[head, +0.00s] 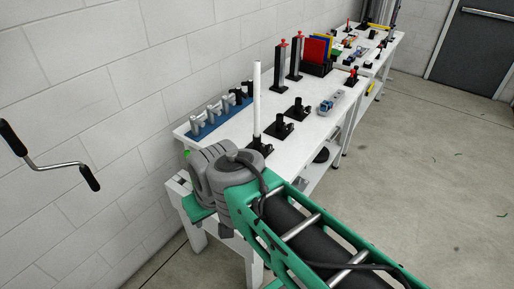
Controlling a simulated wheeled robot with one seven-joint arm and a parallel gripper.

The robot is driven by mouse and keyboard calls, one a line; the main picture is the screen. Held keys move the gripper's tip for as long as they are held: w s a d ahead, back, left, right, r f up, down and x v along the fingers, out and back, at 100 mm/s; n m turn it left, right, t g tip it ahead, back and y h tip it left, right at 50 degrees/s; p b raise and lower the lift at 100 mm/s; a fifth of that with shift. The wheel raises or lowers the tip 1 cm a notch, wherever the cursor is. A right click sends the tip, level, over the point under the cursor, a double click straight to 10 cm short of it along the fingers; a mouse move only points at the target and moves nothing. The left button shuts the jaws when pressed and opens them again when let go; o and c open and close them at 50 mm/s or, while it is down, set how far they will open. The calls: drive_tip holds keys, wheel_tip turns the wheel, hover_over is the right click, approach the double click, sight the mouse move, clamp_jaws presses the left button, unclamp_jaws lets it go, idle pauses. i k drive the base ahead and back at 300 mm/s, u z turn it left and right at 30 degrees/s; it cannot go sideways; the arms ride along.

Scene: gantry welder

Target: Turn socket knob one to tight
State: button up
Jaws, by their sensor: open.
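Three black sockets on square bases stand in a row on the white workbench (196,131). The nearest socket (262,149) has a tall white rod (257,97) standing upright at it. The middle socket (281,128) and the far socket (298,109) have no rod in them. Small knobs on the sockets are too small to make out, and I cannot tell which is socket knob one or how it is turned. My gripper is not in view.
A blue rack (209,128) with grey clamps is along the wall. Two dark posts with red tops (281,66) and coloured plates (318,49) stand farther back. A crank handle (46,163) shows at left. Green-and-grey arm-like structure fills the foreground.

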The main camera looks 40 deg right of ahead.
sight(268, 148)
drive_tip(key=u, duration=2.05)
drive_tip(key=k, duration=0.65)
drive_tip(key=z, duration=1.45)
